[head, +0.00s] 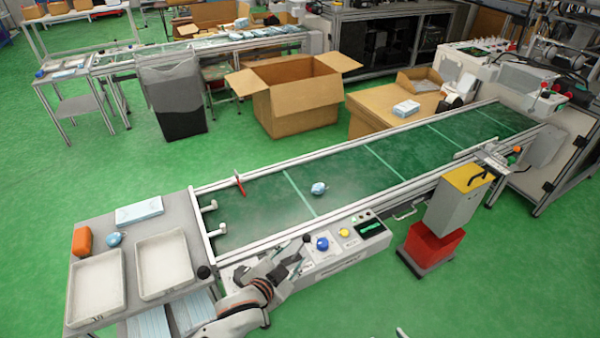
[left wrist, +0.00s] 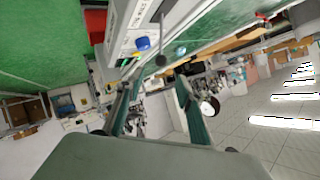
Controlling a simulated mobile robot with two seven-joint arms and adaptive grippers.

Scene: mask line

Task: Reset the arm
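My left arm (head: 238,315) comes in at the bottom of the head view, left of the middle. My left gripper (head: 290,262) is over the left end of the control panel (head: 335,262), close to an upright lever with a dark round knob (head: 307,238). In the left wrist view its two fingers stand apart with nothing between them (left wrist: 158,82). The lever's knob (left wrist: 161,60) shows beyond the fingertips there. I cannot tell whether a finger touches it.
A green conveyor (head: 385,165) carries a small blue item (head: 319,188). A grey table (head: 190,228) with two white trays (head: 98,287) stands at the left. The panel has a blue button (head: 322,243) and a yellow button (head: 344,232). A red bin (head: 430,248) stands right.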

